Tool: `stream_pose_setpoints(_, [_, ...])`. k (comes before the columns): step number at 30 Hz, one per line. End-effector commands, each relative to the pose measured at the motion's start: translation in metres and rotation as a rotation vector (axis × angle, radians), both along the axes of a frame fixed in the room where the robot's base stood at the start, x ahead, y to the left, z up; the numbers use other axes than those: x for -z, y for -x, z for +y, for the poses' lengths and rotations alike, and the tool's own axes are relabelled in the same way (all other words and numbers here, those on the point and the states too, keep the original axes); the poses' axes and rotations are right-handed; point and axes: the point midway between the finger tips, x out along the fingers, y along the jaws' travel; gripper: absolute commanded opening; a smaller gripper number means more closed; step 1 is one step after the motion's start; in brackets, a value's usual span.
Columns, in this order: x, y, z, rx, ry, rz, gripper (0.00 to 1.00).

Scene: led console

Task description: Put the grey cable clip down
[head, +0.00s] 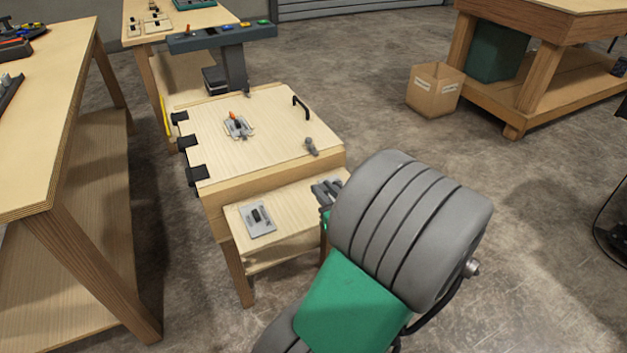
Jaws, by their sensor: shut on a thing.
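My gripper (326,192) is over the right end of the low wooden shelf (283,226) at the front of the console. Its dark fingers are partly hidden behind my large grey and green arm. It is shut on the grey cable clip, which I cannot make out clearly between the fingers. I cannot tell whether the clip touches the shelf.
The console's wooden lid (265,110) carries a fixture with an orange lever (236,125), a black handle (301,106) and a grey latch (311,147). A switch plate (258,220) sits on the shelf's left. A workbench (50,120) stands left; a cardboard box (435,92) stands right.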

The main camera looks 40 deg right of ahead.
Motion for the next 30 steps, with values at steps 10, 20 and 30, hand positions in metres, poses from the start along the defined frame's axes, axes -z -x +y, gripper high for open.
stream_pose_setpoints(10, [-0.024,0.051,0.017,0.002,0.002,-0.001,0.0])
stream_pose_setpoints(20, [-0.033,0.066,-0.022,0.128,0.005,-0.001,0.0])
stream_pose_setpoints(30, [-0.039,0.065,-0.065,0.191,0.001,-0.002,0.0])
